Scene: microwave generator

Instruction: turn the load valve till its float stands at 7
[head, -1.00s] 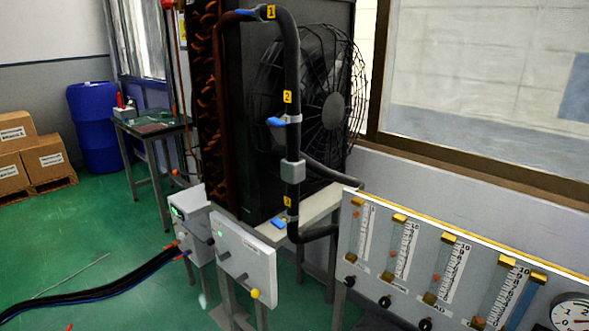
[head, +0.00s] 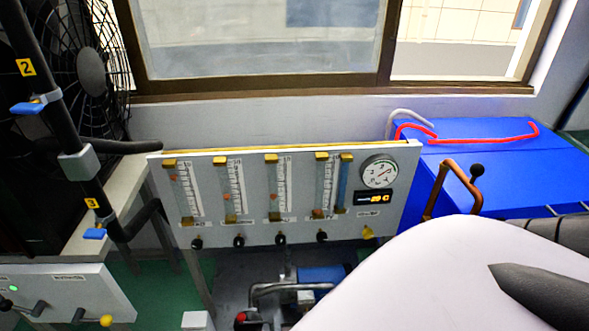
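A grey flowmeter panel (head: 257,203) stands in the middle of the head view, with several upright tubes and a row of black knobs below. The third tube from the left (head: 277,189) looks like the load one; its label is too small now to read surely. The load valve knob (head: 281,238) is the black knob under that tube. A small reddish float (head: 275,198) seems to sit in the lower half of that tube; its exact reading cannot be made out. Neither of my grippers is in view. A large white part of my own arm fills the lower right.
A round gauge (head: 380,172) and a temperature display (head: 375,199) are on the panel's right. A yellow knob (head: 368,232) sits below. A blue box (head: 500,165) stands right, a copper pipe (head: 437,188) before it. The fan (head: 92,70) and black hoses are left.

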